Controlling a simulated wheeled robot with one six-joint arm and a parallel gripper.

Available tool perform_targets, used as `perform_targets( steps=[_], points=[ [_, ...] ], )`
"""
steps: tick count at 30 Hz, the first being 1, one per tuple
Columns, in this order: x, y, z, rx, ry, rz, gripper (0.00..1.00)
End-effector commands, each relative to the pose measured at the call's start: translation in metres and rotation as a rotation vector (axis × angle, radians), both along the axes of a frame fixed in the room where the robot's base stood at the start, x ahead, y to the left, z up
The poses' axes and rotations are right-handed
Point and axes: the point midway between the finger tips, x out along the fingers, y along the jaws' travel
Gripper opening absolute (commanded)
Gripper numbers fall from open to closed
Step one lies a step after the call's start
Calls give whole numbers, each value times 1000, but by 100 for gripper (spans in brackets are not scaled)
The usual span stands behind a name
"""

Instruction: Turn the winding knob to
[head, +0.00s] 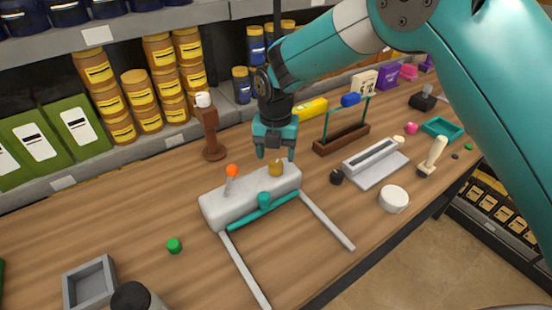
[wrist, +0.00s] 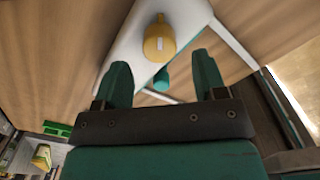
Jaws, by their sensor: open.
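A pale rounded pump body (head: 235,203) lies on the wooden table. A mustard-yellow knob (head: 276,168) sits on its top near the right end; it also shows in the wrist view (wrist: 159,40) with a small pale mark. The knob's exact turn angle cannot be told. My gripper (head: 276,154) points down just above the knob, jaws open and empty. In the wrist view its two teal fingertips (wrist: 160,68) are apart, with the knob seen beyond the gap, not clasped.
Two pale rails (head: 326,221) extend from the pump toward the front edge. A brown stand (head: 210,135) is behind left, and a wooden rack (head: 341,139) behind right.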

Motion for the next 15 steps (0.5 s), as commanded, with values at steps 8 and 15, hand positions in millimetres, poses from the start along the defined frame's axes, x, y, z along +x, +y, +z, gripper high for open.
perform_targets(
  steps=[8,15],
  points=[
    [0,0,-36,0,0,0,65],
    [0,0,-42,1,-1,0,65]
  ],
)
